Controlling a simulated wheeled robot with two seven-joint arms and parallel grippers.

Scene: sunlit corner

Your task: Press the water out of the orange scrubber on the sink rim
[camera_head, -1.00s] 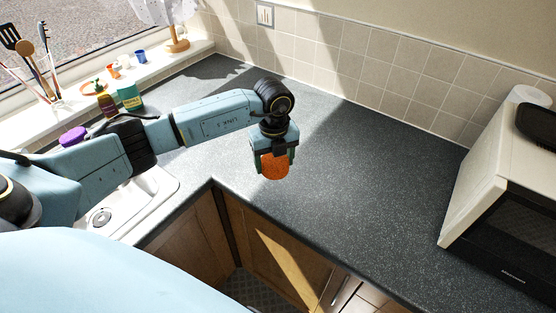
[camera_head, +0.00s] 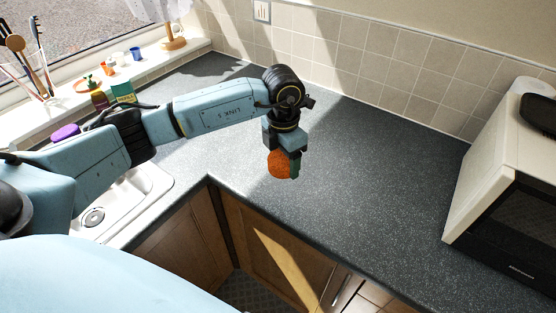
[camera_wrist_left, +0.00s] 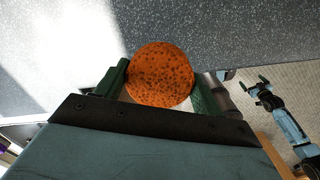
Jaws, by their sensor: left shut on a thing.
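The orange scrubber (camera_head: 279,164) is a round, speckled piece held in my left gripper (camera_head: 283,160). In the left wrist view the scrubber (camera_wrist_left: 160,74) sits between the two green fingers, which are shut on it. The gripper points down over the dark worktop near its inner corner, to the right of the sink. The sink (camera_head: 152,186) is pale, with its rim and drain partly hidden behind my left arm. My right gripper (camera_wrist_left: 256,84) shows small in the left wrist view, low over the floor, fingers apart and empty.
The grey speckled worktop (camera_head: 350,190) is clear around the gripper. A microwave (camera_head: 510,215) stands at the right.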

